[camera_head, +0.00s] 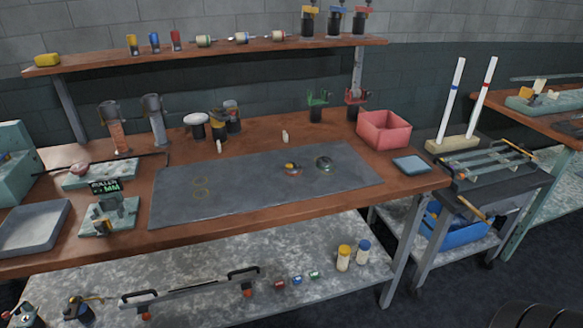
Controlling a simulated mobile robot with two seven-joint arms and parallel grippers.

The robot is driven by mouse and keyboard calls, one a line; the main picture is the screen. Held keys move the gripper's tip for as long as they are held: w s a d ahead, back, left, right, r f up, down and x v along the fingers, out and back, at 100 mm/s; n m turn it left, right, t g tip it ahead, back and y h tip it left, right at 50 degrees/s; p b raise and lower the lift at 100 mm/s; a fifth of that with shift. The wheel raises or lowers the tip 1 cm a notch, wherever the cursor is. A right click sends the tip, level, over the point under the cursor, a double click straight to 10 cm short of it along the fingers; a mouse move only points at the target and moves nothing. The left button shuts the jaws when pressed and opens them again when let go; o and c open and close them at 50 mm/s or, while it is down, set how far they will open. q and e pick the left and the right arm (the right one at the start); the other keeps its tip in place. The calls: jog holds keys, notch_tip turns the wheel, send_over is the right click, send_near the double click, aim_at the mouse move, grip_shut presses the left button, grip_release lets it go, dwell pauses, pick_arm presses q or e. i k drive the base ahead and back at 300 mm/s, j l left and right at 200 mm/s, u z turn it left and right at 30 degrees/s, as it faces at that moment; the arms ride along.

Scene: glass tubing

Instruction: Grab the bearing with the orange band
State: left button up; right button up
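On the dark grey mat (230,205) lies a small round part (292,169) with an orange-brown edge and a yellow and dark piece on top. It is too small to tell whether it is the bearing with the orange band. A round part with a green rim (324,163) lies to its right on the mat, apart from it. Small parts with red (280,284), blue (297,280) and green (314,275) colouring stand on the lower shelf. Neither of my grippers is in view.
A red bin (384,129) and a blue-grey pad (411,165) are at the bench's right. A grey tray (33,228) and a gauge stand (108,213) are at its left. An upper shelf (215,54) spans the back. The mat's left half is mostly clear.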

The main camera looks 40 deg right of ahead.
aim_at(292, 169)
jog(key=i+l+z, duration=0.2)
jog(key=i, duration=0.9)
jog(key=j+z, duration=0.1)
jog(key=z, duration=1.3)
